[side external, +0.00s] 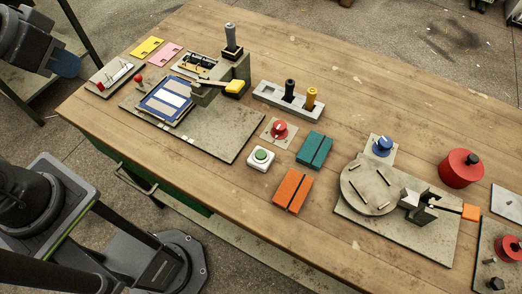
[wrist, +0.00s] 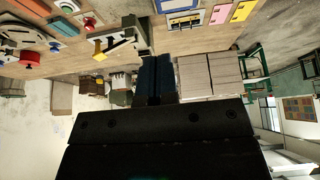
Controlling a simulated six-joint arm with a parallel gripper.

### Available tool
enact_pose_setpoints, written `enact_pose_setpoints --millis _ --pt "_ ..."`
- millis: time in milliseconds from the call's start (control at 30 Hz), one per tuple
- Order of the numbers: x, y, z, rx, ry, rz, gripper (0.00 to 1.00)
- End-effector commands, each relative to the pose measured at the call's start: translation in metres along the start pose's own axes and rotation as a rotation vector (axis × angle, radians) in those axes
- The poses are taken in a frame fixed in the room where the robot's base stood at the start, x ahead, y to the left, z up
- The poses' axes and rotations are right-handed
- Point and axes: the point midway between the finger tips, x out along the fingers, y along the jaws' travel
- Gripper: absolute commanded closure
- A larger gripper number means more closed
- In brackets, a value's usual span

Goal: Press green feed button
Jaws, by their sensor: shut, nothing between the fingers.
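The green feed button (side external: 261,155) sits on a small white box near the front middle of the wooden table in the side view. In the wrist view, which looks upside down, the white box with the button (wrist: 68,5) shows small at the top left edge. My gripper (side external: 67,64) is at the upper left of the side view, off the table's left end and far from the button. Its blue fingers (wrist: 157,76) are together and empty in the wrist view.
A red knob (side external: 280,130), a teal block (side external: 314,149) and an orange block (side external: 292,189) stand close around the button. A press-like fixture with a yellow-tipped lever (side external: 235,87) stands to its left. A round turntable (side external: 368,190) lies to its right. Bare wood lies in front of the button.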

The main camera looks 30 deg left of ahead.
Motion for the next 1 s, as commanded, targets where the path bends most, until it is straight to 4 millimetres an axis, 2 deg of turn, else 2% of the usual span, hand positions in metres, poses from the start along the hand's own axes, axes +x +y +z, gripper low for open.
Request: enact_pose_setpoints --millis 167,267,367,500,633,800,1000 --pt "0.002 0.005 -0.004 -0.026 0.005 0.019 1.0" --pt "0.009 0.02 -0.016 -0.105 0.014 0.07 1.0" --pt "0.02 0.045 -0.034 -0.25 0.021 0.152 1.0" --pt "0.041 0.09 -0.061 -0.527 0.006 0.277 1.0" --pt "0.064 0.133 -0.078 -0.808 -0.036 0.366 1.0" --pt "0.1 0.186 -0.088 -1.188 -0.103 0.43 1.0" --pt "0.145 0.237 -0.08 -1.609 -0.152 0.446 1.0"
